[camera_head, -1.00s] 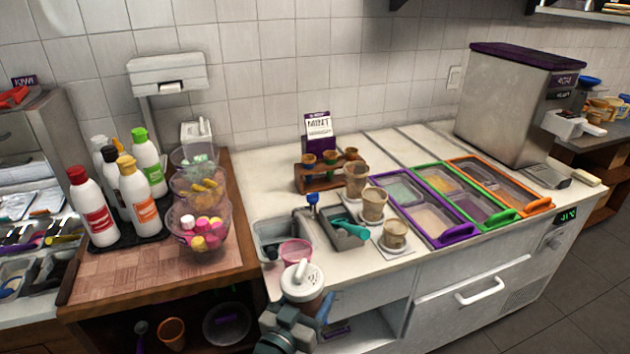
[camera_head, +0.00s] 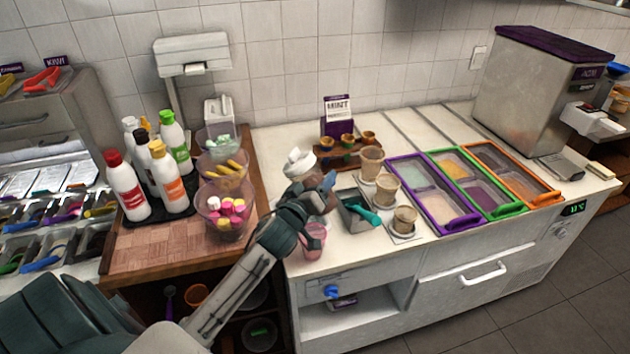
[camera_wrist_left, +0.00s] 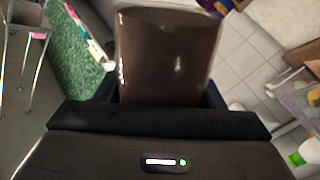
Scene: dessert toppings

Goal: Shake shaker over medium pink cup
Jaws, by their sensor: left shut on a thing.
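The shaker (camera_head: 299,165) has a white spouted lid and a brown body. My left gripper (camera_head: 313,191) is shut on its body and holds it over the front of the counter, slightly tilted. The left wrist view shows the brown body (camera_wrist_left: 168,55) close up between the fingers. The pink cup (camera_head: 313,240) stands on the counter near the front edge, just below the gripper in the head view. The gripper and forearm partly cover the cup; its contents are not clear. The height of the shaker over the cup is hard to judge. My right gripper is out of view.
Right of the cup are a grey bin (camera_head: 350,218) with a teal scoop (camera_head: 364,214) and several tan cups (camera_head: 388,188). Topping trays (camera_head: 456,224) lie further right. Bowls (camera_head: 247,230) and bottles (camera_head: 125,190) stand left. My forearm crosses the wooden counter's edge.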

